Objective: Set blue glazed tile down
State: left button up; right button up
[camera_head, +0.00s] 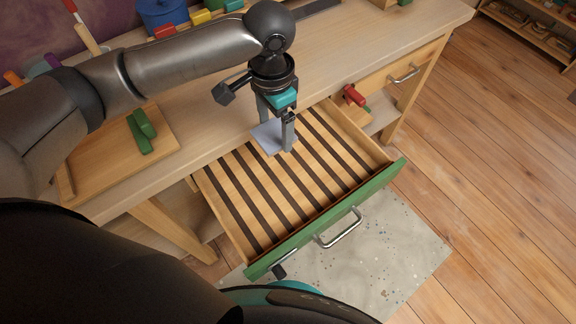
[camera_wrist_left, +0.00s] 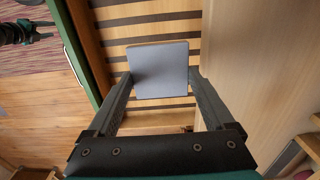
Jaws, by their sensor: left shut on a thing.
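The blue glazed tile (camera_head: 267,139) shows as a flat, pale blue-grey square at the back of the open drawer in the head view. In the left wrist view the tile (camera_wrist_left: 158,70) sits between my fingers, its face towards the camera. My left gripper (camera_head: 276,130) is shut on the tile, with the fingers at its two sides; the gripper also shows in the wrist view (camera_wrist_left: 160,88). Dark and light slats of the drawer floor (camera_head: 285,190) lie beneath it. I cannot tell whether the tile touches the slats.
The drawer's green front (camera_head: 330,222) has a metal handle (camera_head: 339,229). The worktop edge (camera_head: 200,155) runs along the drawer's back. A board with green blocks (camera_head: 142,130) lies left on the worktop. A red-handled thing (camera_head: 354,95) is right of the drawer. The slatted floor is otherwise clear.

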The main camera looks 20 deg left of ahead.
pick_arm(q)
jog(key=b, duration=0.3)
send_over(278, 173)
notch_tip(278, 173, down, 10)
jog(key=shift+f, duration=1.05)
notch_tip(278, 173, down, 3)
jog(key=shift+r+b, duration=0.1)
jog(key=shift+b, duration=0.65)
jog(key=shift+f, duration=0.35)
pick_arm(e)
jog(key=f, duration=0.1)
jog(key=w+d+f, duration=0.1)
jog(key=f, duration=0.1)
jog(key=w+f, duration=0.1)
jog(key=f, duration=0.1)
jog(key=shift+d, duration=0.15)
